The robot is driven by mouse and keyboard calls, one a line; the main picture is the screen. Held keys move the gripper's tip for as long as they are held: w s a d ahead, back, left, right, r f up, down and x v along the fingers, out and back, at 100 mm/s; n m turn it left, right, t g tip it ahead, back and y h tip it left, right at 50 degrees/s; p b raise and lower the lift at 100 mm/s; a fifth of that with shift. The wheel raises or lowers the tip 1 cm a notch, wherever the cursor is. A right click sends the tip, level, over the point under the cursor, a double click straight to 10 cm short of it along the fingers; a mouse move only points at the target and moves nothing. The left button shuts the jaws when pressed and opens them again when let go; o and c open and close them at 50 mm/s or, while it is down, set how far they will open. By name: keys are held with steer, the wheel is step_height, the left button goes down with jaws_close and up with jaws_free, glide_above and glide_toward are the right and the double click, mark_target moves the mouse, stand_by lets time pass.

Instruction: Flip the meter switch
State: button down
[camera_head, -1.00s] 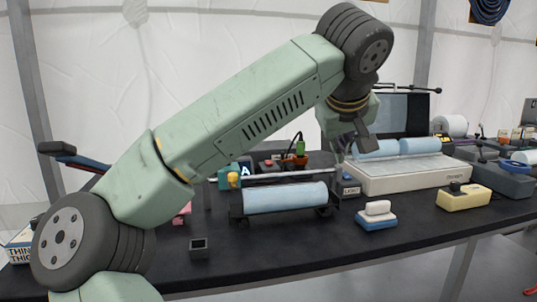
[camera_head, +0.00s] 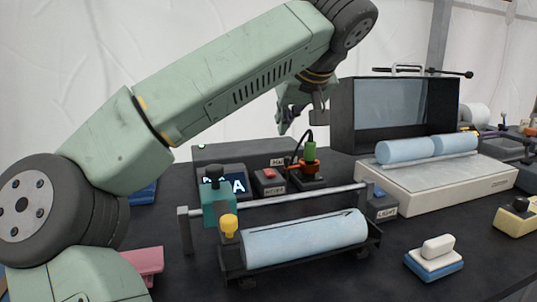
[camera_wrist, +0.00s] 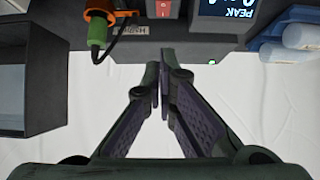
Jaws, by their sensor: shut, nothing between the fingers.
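The meter switch (camera_head: 268,174) is a small red rocker on a dark box with a label below it, behind the roller tray in the head view. It also shows at the top edge of the wrist view (camera_wrist: 165,9), partly cut off. A lit display (camera_head: 238,184) is beside it on the left. My gripper (camera_head: 285,128) is in the air above and behind the switch in the head view. In the wrist view my gripper (camera_wrist: 160,80) has its fingers together with nothing between them, apart from the switch.
An orange-collared green plug (camera_head: 309,157) with a black cable stands right of the switch. A teal block (camera_head: 218,205), a metal rod (camera_head: 275,200) and a blue roll (camera_head: 305,238) are in front. A box with a dark screen (camera_head: 390,105) stands at the right. A white eraser (camera_head: 436,250) lies at front right.

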steer(key=shift+r, duration=0.1)
steer(key=shift+s, duration=0.1)
glide_above(274, 174)
steer(key=f, duration=0.6)
steer(key=shift+s+f+b, duration=0.3)
steer(key=shift+b, duration=0.1)
steer(key=f, duration=0.2)
steer(key=shift+w+f, duration=0.3)
steer(key=shift+f, duration=1)
